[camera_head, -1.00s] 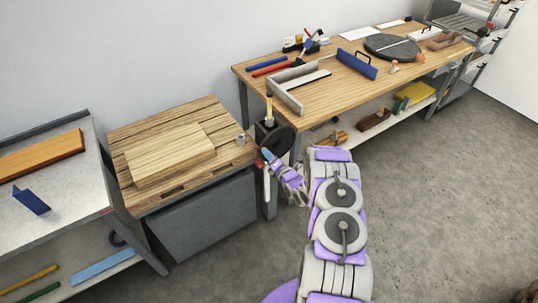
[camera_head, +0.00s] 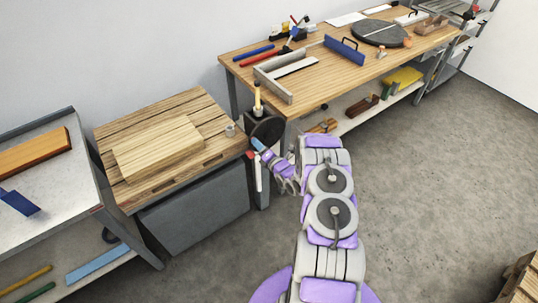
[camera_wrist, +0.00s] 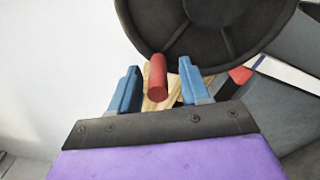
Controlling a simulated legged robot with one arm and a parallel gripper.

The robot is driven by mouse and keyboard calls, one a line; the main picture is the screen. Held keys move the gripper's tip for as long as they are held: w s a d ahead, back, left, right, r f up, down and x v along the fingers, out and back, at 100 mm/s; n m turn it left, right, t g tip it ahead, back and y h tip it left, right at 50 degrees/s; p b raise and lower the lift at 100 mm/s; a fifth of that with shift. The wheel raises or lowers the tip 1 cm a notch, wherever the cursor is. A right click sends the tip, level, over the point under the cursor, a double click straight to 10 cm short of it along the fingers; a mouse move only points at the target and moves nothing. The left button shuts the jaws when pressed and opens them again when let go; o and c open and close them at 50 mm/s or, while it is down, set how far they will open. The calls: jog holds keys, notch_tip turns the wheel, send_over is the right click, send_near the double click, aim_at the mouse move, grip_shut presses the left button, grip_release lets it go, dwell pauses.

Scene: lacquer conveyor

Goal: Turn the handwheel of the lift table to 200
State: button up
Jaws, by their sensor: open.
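The lift table (camera_head: 103,166) has a wooden top with a pale board (camera_head: 160,147) lying on it. Its dark handwheel (camera_head: 270,131) is at its right side, and a rim with spokes fills the top of the wrist view (camera_wrist: 205,40). A red handle (camera_wrist: 157,80) sticks out from the wheel toward the camera. My gripper (camera_head: 257,146) is at the wheel, its blue fingers (camera_wrist: 157,92) open on both sides of the red handle. I cannot tell whether either finger touches it. No readable number shows.
A white strip (camera_head: 258,172) with a red piece (camera_head: 251,154) stands at the lift table's right front corner. A workbench (camera_head: 315,91) with tools stands behind the wheel. A grey-topped table (camera_head: 45,180) is at left. Open floor (camera_head: 430,180) lies to the right.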

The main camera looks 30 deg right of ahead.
jog(key=s+d+p, duration=0.1)
jog(key=s+p, duration=0.1)
jog(key=s, duration=1.4)
jog(key=shift+s+d, duration=0.3)
jog(key=shift+s, duration=0.1)
jog(key=shift+w, duration=0.1)
jog(key=w+d+r+m+g+h, duration=0.3)
jog(key=w+d+r+m+g, duration=0.15)
jog(key=r+g, duration=0.35)
jog(key=s+a+r+m+g+h, duration=0.1)
jog(key=s+a+r+m+g, duration=0.25)
jog(key=r, duration=0.35)
jog(key=s+a+r+m+g+h, duration=0.1)
jog(key=s+a+r+m+g, duration=0.15)
jog(key=s+r+m, duration=0.35)
jog(key=s+a+r+m+g+y, duration=0.1)
jog(key=s+a+r+m+g, duration=0.1)
jog(key=s+a+r, duration=0.3)
jog(key=s+a+r+m+g+y, duration=0.1)
jog(key=s+a+r+m, duration=0.3)
jog(key=s+a, duration=0.7)
jog(key=s+a+r+m+g+y, duration=0.1)
jog(key=s+a+r+m, duration=0.3)
jog(key=s+a, duration=0.4)
jog(key=s+r+g, duration=0.1)
jog(key=s, duration=0.4)
jog(key=shift+r+m+g, duration=0.3)
jog(key=shift+r+g, duration=0.05)
jog(key=shift+g, duration=0.05)
